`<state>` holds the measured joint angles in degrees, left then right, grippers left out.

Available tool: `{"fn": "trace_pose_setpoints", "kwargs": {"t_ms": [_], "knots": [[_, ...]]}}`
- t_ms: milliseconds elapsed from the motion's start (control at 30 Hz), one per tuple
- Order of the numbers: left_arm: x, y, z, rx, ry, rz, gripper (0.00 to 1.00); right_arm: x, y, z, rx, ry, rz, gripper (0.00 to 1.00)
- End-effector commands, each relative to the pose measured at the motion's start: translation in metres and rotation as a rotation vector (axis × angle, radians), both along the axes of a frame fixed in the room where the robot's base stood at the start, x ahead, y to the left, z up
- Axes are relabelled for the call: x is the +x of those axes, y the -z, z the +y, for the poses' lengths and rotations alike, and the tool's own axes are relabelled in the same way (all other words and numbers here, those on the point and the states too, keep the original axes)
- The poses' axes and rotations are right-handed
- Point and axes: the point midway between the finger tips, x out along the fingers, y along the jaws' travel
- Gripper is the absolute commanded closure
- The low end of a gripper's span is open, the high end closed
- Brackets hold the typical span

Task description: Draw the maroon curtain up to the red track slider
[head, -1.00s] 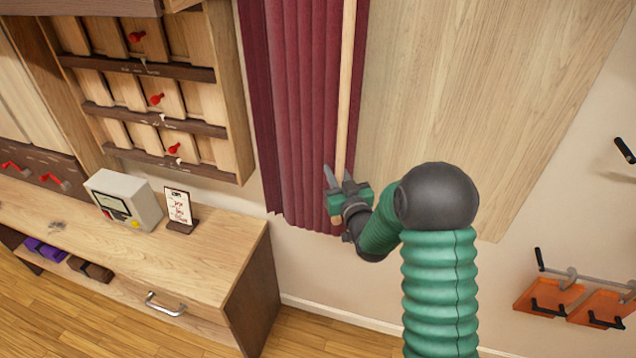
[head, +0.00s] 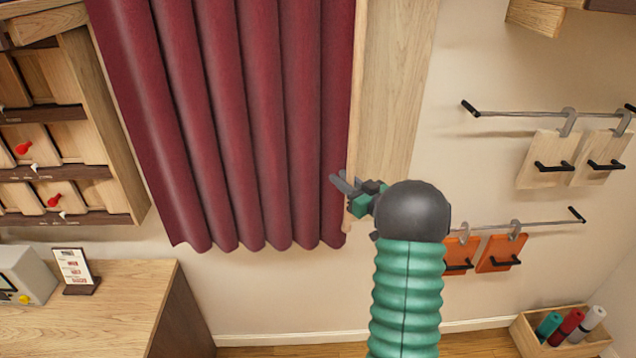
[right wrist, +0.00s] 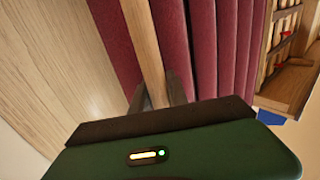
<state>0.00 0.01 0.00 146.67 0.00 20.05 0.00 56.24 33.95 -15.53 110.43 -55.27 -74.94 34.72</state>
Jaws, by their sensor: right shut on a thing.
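The maroon curtain (head: 240,120) hangs in wide folds across the middle of the head view. It also fills much of the right wrist view (right wrist: 205,50). A pale wooden wand (head: 355,120) runs down along the curtain's right edge. It shows between the fingers in the right wrist view (right wrist: 144,45). My right gripper (head: 346,188) is shut on the wand near its lower end. The curtain's top, the track and the red slider are out of view. My left gripper is not in view.
A wooden panel (head: 395,90) is on the wall just right of the wand. Further right are wall rails with hanging pale (head: 545,160) and orange boards (head: 500,252). A cubby shelf (head: 110,130) and a desk (head: 110,310) stand left. A crate (head: 535,340) holds rolls at the lower right.

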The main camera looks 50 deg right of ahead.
Motion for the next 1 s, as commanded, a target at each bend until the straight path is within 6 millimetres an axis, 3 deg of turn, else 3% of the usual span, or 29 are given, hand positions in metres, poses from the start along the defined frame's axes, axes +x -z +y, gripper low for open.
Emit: {"fn": "trace_pose_setpoints", "kwargs": {"t_ms": [200, 567, 600, 633, 1000], "knots": [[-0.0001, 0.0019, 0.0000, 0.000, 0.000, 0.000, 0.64, -0.0120, 0.0045, -0.0099, 0.007, 0.001, 0.005, 1.00], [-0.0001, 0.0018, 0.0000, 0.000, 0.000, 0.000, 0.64, -0.0124, 0.0040, -0.0104, 0.006, -0.001, 0.006, 1.00], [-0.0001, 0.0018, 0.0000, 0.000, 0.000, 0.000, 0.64, -0.0123, 0.0040, -0.0103, 0.006, -0.002, 0.006, 0.76], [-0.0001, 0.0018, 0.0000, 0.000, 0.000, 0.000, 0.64, -0.0123, 0.0038, -0.0102, 0.005, -0.002, 0.005, 0.72], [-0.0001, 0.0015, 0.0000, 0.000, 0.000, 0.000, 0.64, -0.0122, 0.0006, -0.0099, 0.001, -0.002, 0.001, 0.71]]}}
